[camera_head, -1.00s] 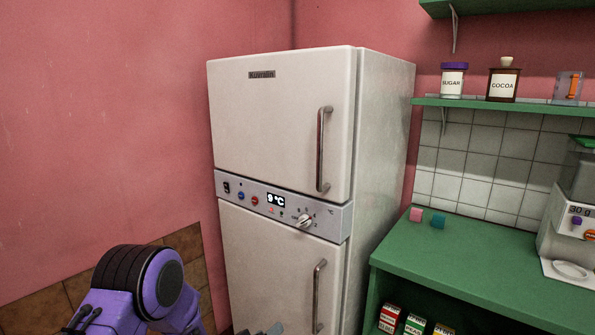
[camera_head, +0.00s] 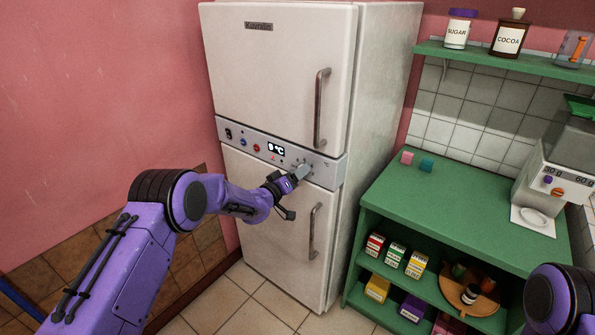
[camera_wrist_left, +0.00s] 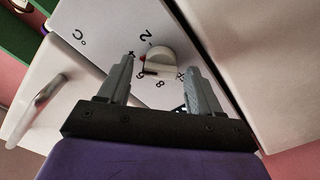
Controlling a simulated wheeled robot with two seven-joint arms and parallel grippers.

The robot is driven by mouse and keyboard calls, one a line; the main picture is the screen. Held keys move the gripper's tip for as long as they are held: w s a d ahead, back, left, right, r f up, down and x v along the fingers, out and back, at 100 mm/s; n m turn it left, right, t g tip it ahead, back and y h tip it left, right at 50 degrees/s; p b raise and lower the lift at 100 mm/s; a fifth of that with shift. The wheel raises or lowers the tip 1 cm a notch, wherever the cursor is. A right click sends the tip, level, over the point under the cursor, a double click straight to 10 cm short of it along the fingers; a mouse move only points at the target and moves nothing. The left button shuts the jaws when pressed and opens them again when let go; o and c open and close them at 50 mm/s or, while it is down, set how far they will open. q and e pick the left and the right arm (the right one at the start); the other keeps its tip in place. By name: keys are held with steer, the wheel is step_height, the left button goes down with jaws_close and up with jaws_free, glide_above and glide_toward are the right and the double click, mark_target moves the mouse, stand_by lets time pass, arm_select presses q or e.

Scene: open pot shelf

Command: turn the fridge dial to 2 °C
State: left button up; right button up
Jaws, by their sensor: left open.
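The fridge (camera_head: 275,75) is white with two doors and a grey control strip (camera_head: 240,130) between them. Contact cannot be told. My right gripper is out of view.
Vertical handles sit on the upper door (camera_head: 321,108) and lower door (camera_head: 315,231), the lower one near my left gripper. My right arm shows at lower right.

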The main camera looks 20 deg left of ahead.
arm_select(q)
steer(key=shift+w, duration=0.2)
steer(key=c, duration=1)
steer(key=shift+c, duration=0.2)
steer(key=shift+d, duration=0.1)
steer(key=shift+s+d+m+b, duration=0.1)
steer(key=shift+d+m+b, duration=0.05)
steer(key=shift+m+b, duration=4.75)
